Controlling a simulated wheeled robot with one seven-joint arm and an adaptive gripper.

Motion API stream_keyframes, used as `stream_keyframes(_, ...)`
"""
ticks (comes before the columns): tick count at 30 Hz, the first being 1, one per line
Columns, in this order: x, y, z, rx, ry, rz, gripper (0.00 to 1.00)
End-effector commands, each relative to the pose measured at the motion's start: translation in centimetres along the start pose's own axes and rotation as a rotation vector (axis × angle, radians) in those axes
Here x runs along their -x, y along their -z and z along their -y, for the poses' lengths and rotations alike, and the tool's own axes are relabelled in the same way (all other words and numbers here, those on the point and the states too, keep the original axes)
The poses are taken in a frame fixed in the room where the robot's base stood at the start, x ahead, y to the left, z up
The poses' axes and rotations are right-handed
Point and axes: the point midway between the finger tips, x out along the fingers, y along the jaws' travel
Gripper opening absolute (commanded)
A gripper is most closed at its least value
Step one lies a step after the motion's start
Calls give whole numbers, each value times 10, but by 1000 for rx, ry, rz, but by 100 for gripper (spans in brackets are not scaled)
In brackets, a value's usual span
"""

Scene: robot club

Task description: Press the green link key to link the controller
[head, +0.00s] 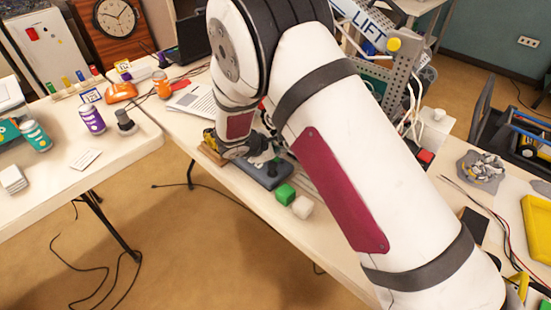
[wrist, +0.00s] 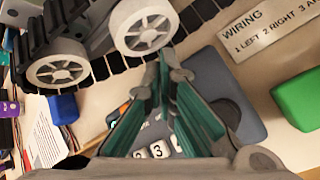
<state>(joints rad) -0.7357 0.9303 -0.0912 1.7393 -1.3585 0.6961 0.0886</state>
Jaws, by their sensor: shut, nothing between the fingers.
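The controller is a slate-blue box (head: 266,172) on the table below my arm, with a dark upright part on top. In the wrist view the controller (wrist: 222,85) lies under and behind my fingers, and white numbered keys (wrist: 158,150) show between them. My gripper (wrist: 165,62) is shut and empty, its teal-padded fingers meeting at the tips over the controller. I cannot tell whether the tips touch it. I cannot make out the green link key in either view; my fingers cover part of the controller.
A tracked vehicle (wrist: 100,40) stands close to my fingertips. A wiring label (wrist: 268,27) lies beyond. Another table (head: 75,150) stands left.

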Motion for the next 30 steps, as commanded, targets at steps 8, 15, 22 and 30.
stream_keyframes(8, 0, 0, 0, 0, 0, 0, 0)
stream_keyframes(15, 0, 0, 0, 0, 0, 0, 0)
stream_keyframes(22, -4, 3, 3, 0, 0, 0, 0)
stream_keyframes(30, -6, 4, 4, -1, 0, 0, 0)
